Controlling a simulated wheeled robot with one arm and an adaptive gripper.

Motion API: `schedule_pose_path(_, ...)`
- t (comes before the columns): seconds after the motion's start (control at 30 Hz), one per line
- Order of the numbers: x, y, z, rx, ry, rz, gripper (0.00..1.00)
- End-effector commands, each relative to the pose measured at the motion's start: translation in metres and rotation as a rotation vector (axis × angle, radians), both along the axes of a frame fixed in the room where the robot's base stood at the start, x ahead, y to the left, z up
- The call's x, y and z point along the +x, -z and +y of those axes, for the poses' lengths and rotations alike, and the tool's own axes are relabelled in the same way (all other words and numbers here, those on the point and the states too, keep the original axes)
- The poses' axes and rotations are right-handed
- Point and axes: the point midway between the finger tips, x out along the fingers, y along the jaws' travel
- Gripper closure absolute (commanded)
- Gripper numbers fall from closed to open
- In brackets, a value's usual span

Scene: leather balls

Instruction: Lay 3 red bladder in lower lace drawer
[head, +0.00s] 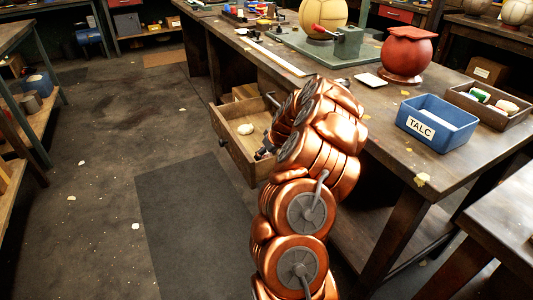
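An open wooden drawer (226,148) sticks out from the left side of the long workbench. A small whitish lump (246,129) lies in it, and a pale wooden block or divider shows toward its back. I cannot tell whether this is the lower lace drawer. My copper arm reaches over the drawer's right part and hides much of it. Dark parts of my gripper (265,151) show at the drawer's right edge; its fingertips are mostly hidden, so its opening and any hold are unclear. I see no thing that is clearly a red bladder.
On the workbench (455,151) stand a blue TALC bin (455,124), a brown tray (465,100), a red rounded form (405,58) and a green plate (300,42) with a red-handled tool. A dark mat (190,215) lies on open floor at left.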

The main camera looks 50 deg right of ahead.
Motion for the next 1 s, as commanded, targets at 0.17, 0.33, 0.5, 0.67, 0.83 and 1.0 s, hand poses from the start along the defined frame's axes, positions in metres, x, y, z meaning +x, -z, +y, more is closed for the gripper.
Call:
schedule_pose_path(0.17,0.000,0.000,0.000,0.000,0.000,0.000,0.20)
schedule_pose_path(0.33,0.000,0.000,0.000,0.000,0.000,0.000,0.20)
schedule_pose_path(0.5,-0.002,-0.007,0.000,0.000,0.000,-0.001,0.20)
schedule_pose_path(0.67,-0.011,-0.025,0.000,-0.002,0.001,-0.002,0.20)
schedule_pose_path(0.83,-0.025,-0.050,0.003,0.000,0.002,-0.003,0.20)
schedule_pose_path(1.0,-0.039,-0.074,0.005,-0.002,0.001,-0.004,0.20)
